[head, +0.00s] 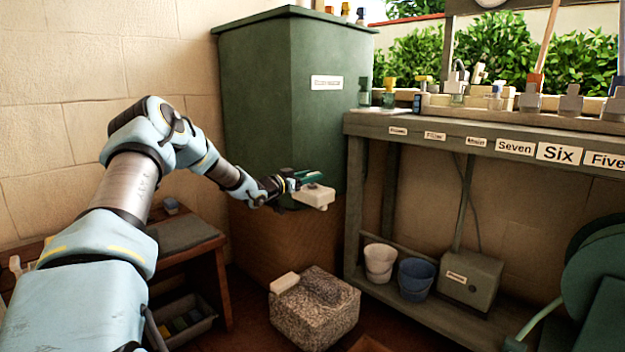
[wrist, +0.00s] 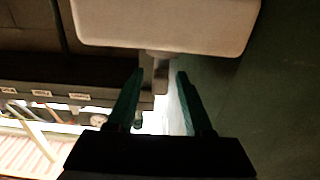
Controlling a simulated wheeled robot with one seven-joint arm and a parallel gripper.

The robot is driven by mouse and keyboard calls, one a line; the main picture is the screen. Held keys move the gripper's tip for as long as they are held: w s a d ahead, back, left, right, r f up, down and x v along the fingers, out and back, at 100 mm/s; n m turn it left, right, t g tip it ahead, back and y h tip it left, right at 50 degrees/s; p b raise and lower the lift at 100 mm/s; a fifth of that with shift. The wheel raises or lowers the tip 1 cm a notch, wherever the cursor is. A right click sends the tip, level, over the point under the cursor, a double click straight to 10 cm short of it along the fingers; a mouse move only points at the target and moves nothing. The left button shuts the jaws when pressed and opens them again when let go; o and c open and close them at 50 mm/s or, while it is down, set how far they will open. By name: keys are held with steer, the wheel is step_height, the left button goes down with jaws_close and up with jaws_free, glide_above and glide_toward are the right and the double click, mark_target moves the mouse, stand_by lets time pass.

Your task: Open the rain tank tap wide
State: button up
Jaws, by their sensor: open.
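The rain tank (head: 258,100) is a tall green box with a lid and a small label, against the wall. A cream, block-shaped piece (head: 315,197), seemingly part of its tap, sits by the tank's lower front. My gripper (head: 310,177) is open just above and behind it. In the wrist view, the cream piece (wrist: 165,22) fills the top, with a short grey stem (wrist: 155,68) below it. The open green fingers (wrist: 158,82) lie to either side of that stem in the picture. I cannot tell whether they touch it. The tap's connection to the tank is hidden.
A speckled stone block (head: 315,312) stands on the floor below. A grey workbench (head: 450,128) with labels is to the right, with a white bucket (head: 380,262) and a blue bucket (head: 415,278) on its lower shelf. A low wooden bench (head: 190,245) is left.

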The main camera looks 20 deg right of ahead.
steer(key=shift+w+d, duration=0.3)
steer(key=shift+d, duration=0.25)
jaws_close()
